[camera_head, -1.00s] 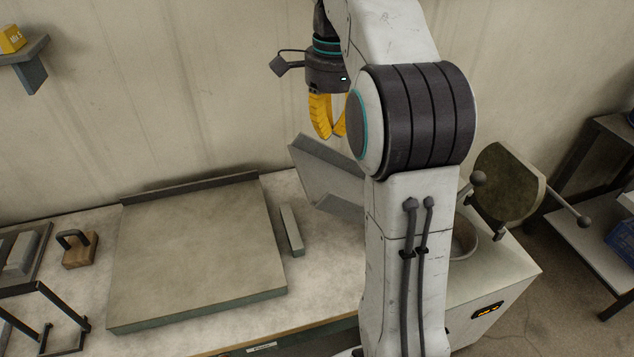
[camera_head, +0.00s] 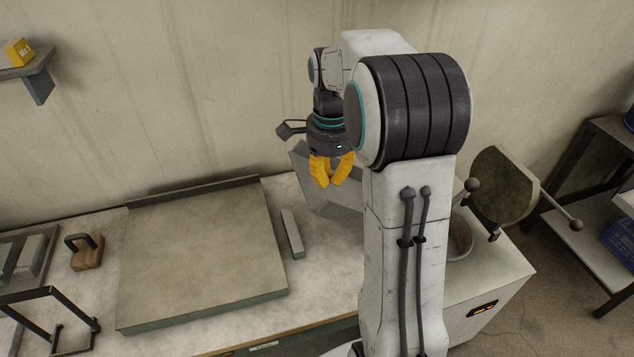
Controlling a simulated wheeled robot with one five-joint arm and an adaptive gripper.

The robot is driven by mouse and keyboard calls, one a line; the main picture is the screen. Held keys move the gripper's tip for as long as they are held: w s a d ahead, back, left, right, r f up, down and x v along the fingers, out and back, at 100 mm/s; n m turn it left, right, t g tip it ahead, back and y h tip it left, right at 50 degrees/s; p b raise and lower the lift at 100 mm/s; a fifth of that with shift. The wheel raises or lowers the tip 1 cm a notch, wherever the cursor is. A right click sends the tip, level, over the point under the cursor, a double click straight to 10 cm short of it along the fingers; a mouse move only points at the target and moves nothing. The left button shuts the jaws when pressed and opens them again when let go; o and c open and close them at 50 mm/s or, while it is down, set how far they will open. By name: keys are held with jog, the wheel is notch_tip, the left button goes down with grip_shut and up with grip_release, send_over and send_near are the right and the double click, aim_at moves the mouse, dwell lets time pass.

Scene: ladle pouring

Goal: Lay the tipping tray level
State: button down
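The tipping tray (camera_head: 308,193) is a grey metal tray behind my arm. It stands tilted, with its left edge raised towards the wall, and its right part is hidden by my arm. My gripper (camera_head: 328,186) has yellow fingers that point down. It hangs in front of the tray in the picture and overlaps its upper part. The fingertips look close together, but the angle does not show whether they are open or shut. I see nothing between them. I cannot tell whether they touch the tray.
A large flat slab (camera_head: 200,255) with a raised back edge lies left of the tray. A small grey bar (camera_head: 292,233) lies between them. A wooden block with a handle (camera_head: 87,252) is at the left. A round lid (camera_head: 503,187) stands tilted by a pot (camera_head: 460,240) at the right.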

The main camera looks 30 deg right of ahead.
aim_at(316, 201)
jog(key=shift+a+f+p, duration=0.6)
jog(key=shift+f+p, duration=0.05)
jog(key=shift+p, duration=0.4)
jog(key=shift+w+a+f, duration=0.15)
jog(key=shift+a+f, duration=0.2)
jog(key=shift+f, duration=0.2)
jog(key=shift+w+a+f, duration=0.1)
jog(key=shift+a+f, duration=0.2)
jog(key=shift+f, duration=0.2)
jog(key=shift+w+a+f+b, duration=0.25)
jog(key=shift+a+f+b, duration=1.1)
jog(key=shift+f+b, duration=1)
jog(key=shift+w+a+f+b, duration=0.3)
jog(key=shift+a+f+b, duration=1)
jog(key=shift+f+b, duration=1.05)
jog(key=shift+w+a+f+b, duration=0.25)
jog(key=shift+a+f+b, duration=1.1)
jog(key=shift+f+b, duration=0.95)
jog(key=shift+f, duration=0.15)
